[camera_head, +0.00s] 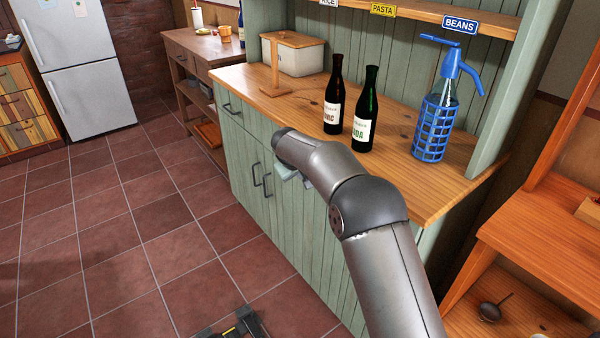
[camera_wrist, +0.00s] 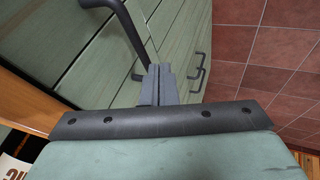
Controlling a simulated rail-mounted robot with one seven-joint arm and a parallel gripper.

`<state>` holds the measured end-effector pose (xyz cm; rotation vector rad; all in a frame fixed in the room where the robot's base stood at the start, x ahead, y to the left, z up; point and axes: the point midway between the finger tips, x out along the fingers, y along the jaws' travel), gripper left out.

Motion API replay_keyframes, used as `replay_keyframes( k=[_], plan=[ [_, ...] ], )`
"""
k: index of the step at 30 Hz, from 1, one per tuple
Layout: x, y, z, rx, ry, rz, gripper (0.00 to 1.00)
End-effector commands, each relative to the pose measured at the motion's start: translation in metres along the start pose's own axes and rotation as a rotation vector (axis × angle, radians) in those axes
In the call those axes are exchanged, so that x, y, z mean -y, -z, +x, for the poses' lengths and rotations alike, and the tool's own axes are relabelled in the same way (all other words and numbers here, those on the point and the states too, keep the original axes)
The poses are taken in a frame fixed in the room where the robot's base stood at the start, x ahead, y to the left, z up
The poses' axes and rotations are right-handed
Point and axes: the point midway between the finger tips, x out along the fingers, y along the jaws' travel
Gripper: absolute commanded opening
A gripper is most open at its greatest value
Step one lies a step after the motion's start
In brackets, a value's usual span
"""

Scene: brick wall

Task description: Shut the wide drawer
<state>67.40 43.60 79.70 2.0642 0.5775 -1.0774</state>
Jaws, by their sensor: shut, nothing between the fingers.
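The wide drawer (camera_head: 240,117) is at the top of the green cabinet, just under the wooden counter, in the head view. Its front looks close to flush; I cannot tell whether a small gap is left. My arm hides the right part of the drawer row. In the wrist view, a large dark bar handle (camera_wrist: 128,28) stands out from a green front at the upper left. My gripper (camera_wrist: 160,70) is shut and empty, near the green fronts beside that handle. I cannot tell whether the fingertips touch the front. In the head view my gripper is mostly hidden behind my wrist.
Two dark bottles (camera_head: 333,95) (camera_head: 366,110) and a blue siphon (camera_head: 437,110) stand on the counter (camera_head: 400,165). Door handles (camera_head: 261,180) stick out below the drawer. Tiled floor (camera_head: 150,230) at left is clear.

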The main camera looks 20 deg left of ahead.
Motion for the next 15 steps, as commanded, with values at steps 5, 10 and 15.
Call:
replay_keyframes(
  k=[5,10,15],
  plan=[
    [-0.009,0.002,0.004,-0.002,0.001,-0.003,0.0],
    [-0.012,0.001,0.006,-0.004,-0.001,-0.003,0.0],
    [-0.013,0.001,0.006,-0.005,-0.004,-0.002,0.0]
  ],
)
